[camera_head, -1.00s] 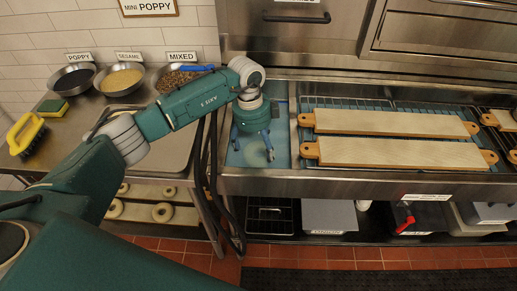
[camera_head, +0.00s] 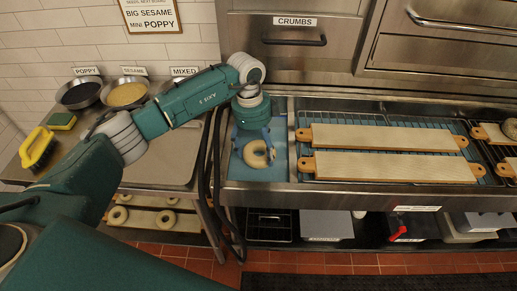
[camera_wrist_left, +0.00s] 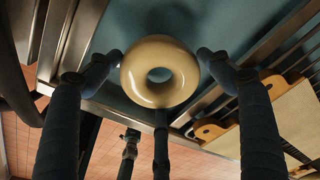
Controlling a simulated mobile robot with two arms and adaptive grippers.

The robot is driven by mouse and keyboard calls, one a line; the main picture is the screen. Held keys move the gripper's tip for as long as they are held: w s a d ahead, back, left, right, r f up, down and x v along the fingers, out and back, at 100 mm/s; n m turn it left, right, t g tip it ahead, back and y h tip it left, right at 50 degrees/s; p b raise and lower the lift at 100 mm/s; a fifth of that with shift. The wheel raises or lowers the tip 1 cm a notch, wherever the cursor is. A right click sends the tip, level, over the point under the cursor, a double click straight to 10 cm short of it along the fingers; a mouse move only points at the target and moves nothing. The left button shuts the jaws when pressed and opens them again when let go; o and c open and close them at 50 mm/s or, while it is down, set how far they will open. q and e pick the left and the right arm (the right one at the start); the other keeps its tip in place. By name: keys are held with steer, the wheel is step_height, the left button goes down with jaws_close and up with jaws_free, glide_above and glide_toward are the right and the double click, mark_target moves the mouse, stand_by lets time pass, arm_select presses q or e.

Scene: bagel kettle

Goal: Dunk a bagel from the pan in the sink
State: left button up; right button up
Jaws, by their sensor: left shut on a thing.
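A tan ring bagel (camera_head: 256,162) is between the fingers of my left gripper (camera_head: 256,145), over the blue surface of the sink (camera_head: 241,174). The gripper is shut on it, and it also shows in the left wrist view (camera_wrist_left: 160,50), looking smooth and shiny, with a fingertip at either side. The bagel is against the blue sink surface in both views; I cannot tell the exact gap below it. My right gripper is not in view.
Racks with long wooden boards (camera_head: 380,137) lie right of the sink. A metal tray (camera_head: 160,168) and bowls of toppings (camera_head: 125,93) are on the left counter. More bagels (camera_head: 166,217) lie on the shelf below. Dark hoses hang left of the sink.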

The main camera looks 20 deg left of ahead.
arm_select(q)
step_height(320, 180, up, 6)
steer(key=p, duration=0.3)
steer(key=shift+f+p, duration=0.15)
steer(key=shift+p, duration=0.25)
